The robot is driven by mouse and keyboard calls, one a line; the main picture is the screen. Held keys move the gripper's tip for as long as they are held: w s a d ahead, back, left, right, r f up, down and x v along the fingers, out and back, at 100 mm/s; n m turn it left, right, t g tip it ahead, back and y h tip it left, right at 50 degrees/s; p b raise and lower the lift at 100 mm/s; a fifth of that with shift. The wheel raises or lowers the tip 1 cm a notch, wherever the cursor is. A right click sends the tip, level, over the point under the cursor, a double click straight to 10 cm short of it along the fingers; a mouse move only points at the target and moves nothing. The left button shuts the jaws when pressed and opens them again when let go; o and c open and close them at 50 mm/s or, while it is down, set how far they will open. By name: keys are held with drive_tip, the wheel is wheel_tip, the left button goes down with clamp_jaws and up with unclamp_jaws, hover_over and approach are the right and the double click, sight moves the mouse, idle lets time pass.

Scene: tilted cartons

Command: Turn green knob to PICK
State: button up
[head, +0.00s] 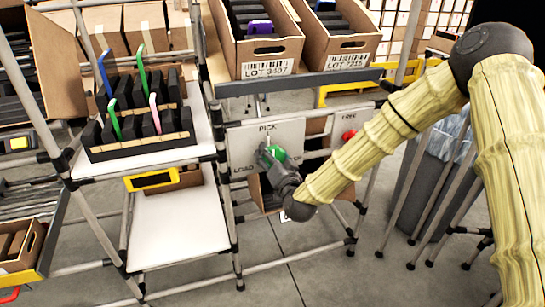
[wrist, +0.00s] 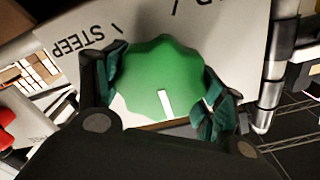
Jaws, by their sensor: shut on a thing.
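The green knob (head: 276,153) is on a pale panel (head: 240,142) with the words PICK above it and LOAD at its lower left. My gripper (head: 272,160) is shut on the knob. In the wrist view, the knob (wrist: 160,72) fills the space between my two dark green fingertips (wrist: 160,92), one on each side. Its white pointer mark points to the bottom of that view, away from the word STEEP at upper left. The gripper hides part of the knob and panel in the head view. The label nearest the pointer is not visible in the wrist view.
A red knob (head: 348,135) is on another panel to the right. Open cartons (head: 265,58) stand on the shelf above. A white shelf (head: 185,225) and a tray of black items (head: 140,147) are at the left. Metal rack tubes surround the panel.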

drive_tip(key=o, duration=1)
drive_tip(key=v, duration=1.2)
